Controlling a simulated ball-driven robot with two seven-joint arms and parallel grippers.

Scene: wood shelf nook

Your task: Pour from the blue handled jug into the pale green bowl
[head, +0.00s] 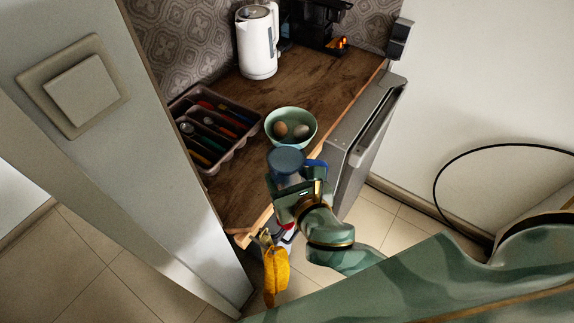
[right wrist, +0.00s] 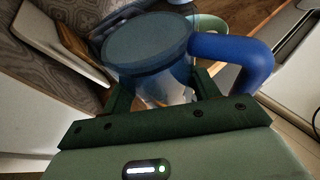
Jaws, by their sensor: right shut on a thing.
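The blue handled jug (head: 287,160) has a dark blue round top and a blue handle (right wrist: 243,60). My right gripper (head: 296,188) is shut on the jug's clear body, which shows between the fingers in the right wrist view (right wrist: 163,88). The jug is near the counter's front edge, just in front of the pale green bowl (head: 304,117). The bowl stands on the counter and holds egg-like things, one brown and one greyish. Part of its rim shows behind the jug in the right wrist view (right wrist: 208,22). The jug's contents are not clear. My left gripper is out of view.
A dark cutlery tray (head: 232,157) lies left of the bowl on the wooden counter (head: 290,82). A white kettle (head: 257,42) and a black machine (head: 318,25) stand behind. A grey appliance (head: 362,135) is at the right. A yellow cloth-like thing (head: 276,275) hangs below the counter edge.

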